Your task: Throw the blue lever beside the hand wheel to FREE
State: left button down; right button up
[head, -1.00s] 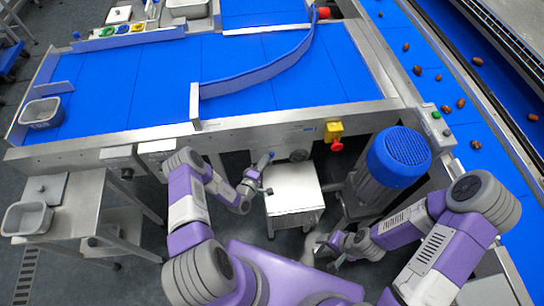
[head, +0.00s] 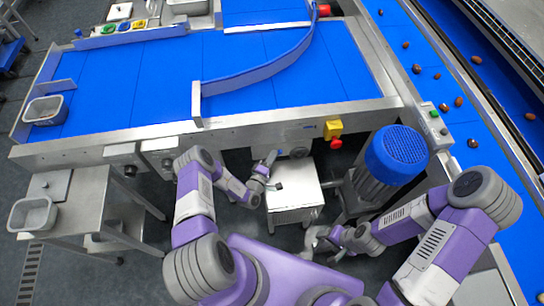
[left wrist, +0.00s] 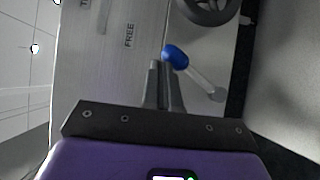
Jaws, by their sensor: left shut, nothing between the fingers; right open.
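The lever shows in the left wrist view as a grey rod with a blue knob (left wrist: 175,56). The rod slants from its lower-right end up-left to the knob. The FREE label (left wrist: 129,35) is on the metal panel left of the knob. Part of the dark hand wheel (left wrist: 208,8) shows above; it is also in the head view (head: 299,152). My left gripper (left wrist: 157,66) is shut and empty, its tips just beside the knob; I cannot tell whether they touch. In the head view my left gripper (head: 268,171) is below the conveyor frame. My right gripper (head: 326,241) is open and away from the lever.
A metal box (head: 293,195) stands right beside my left gripper. A blue motor (head: 398,155) is to the right, and a red stop button (head: 336,143) on a yellow housing is above. A second, partly cut-off label (left wrist: 85,3) is on the panel.

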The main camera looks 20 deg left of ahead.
pick_arm(q)
jog(key=shift+d+r, duration=0.15)
jog(key=s+a+r+p, duration=0.1)
jog(key=s+r+p, duration=0.1)
jog(key=s, duration=0.4)
jog(key=s+a+r+p, duration=0.2)
jog(key=s, duration=0.4)
jog(key=shift+a, duration=0.25)
jog(key=shift+r, duration=0.1)
